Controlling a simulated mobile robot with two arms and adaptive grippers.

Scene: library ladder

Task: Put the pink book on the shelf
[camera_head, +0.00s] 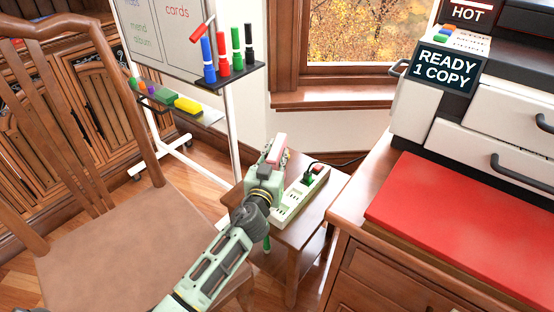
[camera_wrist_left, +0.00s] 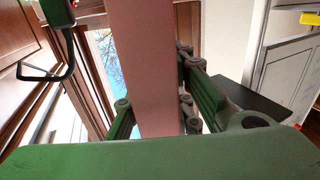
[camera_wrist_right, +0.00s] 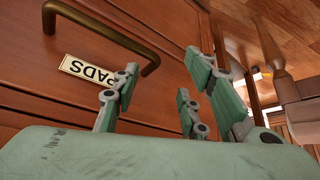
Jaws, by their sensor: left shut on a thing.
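The pink book (camera_head: 276,149) is held upright in my left gripper (camera_head: 270,162), above the small side table in the head view. In the left wrist view the pink book (camera_wrist_left: 145,65) stands as a tall flat slab between the fingers of my left gripper (camera_wrist_left: 153,100), which is shut on it. My right gripper (camera_wrist_right: 163,85) shows only in the right wrist view, with its fingers apart and nothing between them, facing a wooden drawer. I cannot tell any shelf for the book with certainty.
A power strip (camera_head: 297,197) with plugs lies on the side table (camera_head: 296,237). A chair (camera_head: 140,240) stands at left, a whiteboard stand (camera_head: 229,130) behind. A copier (camera_head: 490,130) and red pad (camera_head: 460,215) are at right. A drawer labelled PADS (camera_wrist_right: 88,72) faces my right gripper.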

